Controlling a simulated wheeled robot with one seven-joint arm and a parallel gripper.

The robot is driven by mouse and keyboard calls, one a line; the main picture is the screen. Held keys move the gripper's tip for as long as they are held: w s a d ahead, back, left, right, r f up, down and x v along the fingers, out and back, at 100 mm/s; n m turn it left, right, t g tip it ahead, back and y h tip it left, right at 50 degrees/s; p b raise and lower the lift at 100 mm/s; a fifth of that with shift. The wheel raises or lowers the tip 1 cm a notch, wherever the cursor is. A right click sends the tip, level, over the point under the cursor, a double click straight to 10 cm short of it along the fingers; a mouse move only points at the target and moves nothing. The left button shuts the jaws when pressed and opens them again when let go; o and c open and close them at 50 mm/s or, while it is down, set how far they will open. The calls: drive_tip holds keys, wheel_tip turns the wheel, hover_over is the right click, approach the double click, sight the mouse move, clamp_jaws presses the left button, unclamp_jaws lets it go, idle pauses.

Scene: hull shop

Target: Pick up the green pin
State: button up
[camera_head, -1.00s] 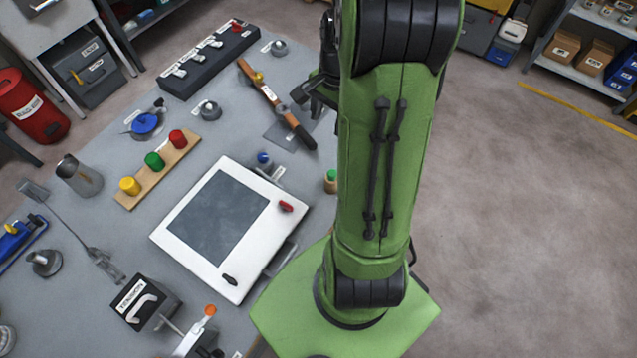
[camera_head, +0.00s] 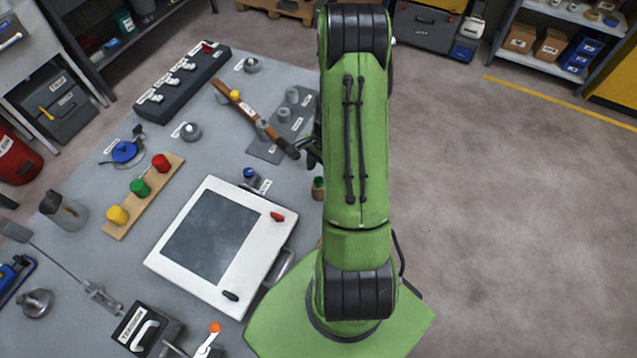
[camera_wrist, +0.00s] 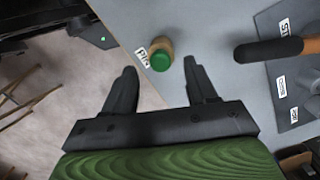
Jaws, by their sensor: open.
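The green pin (camera_wrist: 160,58) stands at the table's edge beside a PIN label in the wrist view. It has a green top and a tan, wood-like body. In the head view the pin (camera_head: 318,188) shows just left of my arm. My gripper (camera_wrist: 160,78) is open and empty. In the wrist picture the pin appears ahead of the gap, between the lines of the two fingers and apart from both. In the head view my gripper (camera_head: 311,151) is mostly hidden behind my arm.
A dark-handled tool (camera_wrist: 268,50) lies right of the pin, over a grey mat (camera_wrist: 285,85). A blue-topped item (camera_head: 250,174) and a white-framed panel (camera_head: 290,228) are nearby. A board (camera_head: 150,205) holds yellow, green and red pieces. Open floor lies right.

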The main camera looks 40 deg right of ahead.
sight(319, 179)
wheel_tip(319, 179, down, 3)
drive_tip(key=shift+a+f, duration=0.1)
drive_tip(key=shift+a, duration=0.05)
clamp_jaws()
drive_tip(key=shift+r, duration=0.2)
wheel_tip(319, 179, up, 10)
idle(0.4)
